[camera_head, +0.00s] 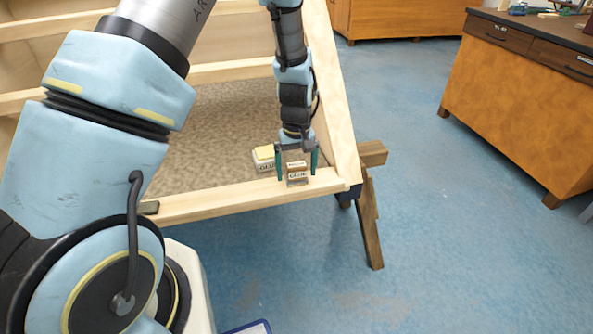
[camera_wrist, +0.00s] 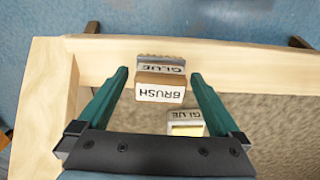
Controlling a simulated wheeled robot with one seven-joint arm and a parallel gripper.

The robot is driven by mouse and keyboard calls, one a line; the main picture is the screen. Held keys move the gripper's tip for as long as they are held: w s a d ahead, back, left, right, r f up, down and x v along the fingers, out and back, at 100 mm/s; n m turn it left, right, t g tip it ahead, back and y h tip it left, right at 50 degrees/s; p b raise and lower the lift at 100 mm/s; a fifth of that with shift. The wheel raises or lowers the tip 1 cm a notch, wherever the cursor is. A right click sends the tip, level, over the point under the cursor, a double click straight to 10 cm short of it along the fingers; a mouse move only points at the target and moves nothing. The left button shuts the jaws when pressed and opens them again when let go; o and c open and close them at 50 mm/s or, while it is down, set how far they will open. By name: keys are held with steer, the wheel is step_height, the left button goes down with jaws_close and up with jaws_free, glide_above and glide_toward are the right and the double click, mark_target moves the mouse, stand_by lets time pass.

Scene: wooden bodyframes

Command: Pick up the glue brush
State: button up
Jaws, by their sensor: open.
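The glue brush (camera_head: 297,172) is a small block with a brown top and a white label, at the front rail of the wooden frame. In the wrist view the brush (camera_wrist: 161,87) shows a "BRUSH" label and a "GLUE" label behind it. My gripper (camera_head: 297,170) is open, with its two green fingers on either side of the brush. In the wrist view the fingertips (camera_wrist: 158,72) stand apart from the brush, with gaps on both sides. Whether the fingers touch the rail is not clear.
A glue box (camera_head: 263,159) with a yellow top sits just left of the brush, inside the frame; it also shows in the wrist view (camera_wrist: 185,122). The wooden frame (camera_head: 230,200) rests on a trestle leg (camera_head: 369,220). Blue floor lies clear to the right, before an orange cabinet (camera_head: 510,110).

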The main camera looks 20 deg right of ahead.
mark_target(296, 164)
steer(key=shift+c, duration=0.2)
steer(key=c, duration=1.2)
steer(key=shift+r, duration=0.1)
steer(key=shift+c, duration=0.2)
step_height(296, 164, up, 10)
steer(key=shift+f+b, duration=0.1)
steer(key=shift+b, duration=0.6)
steer(key=o, duration=0.8)
steer(key=c, duration=0.6)
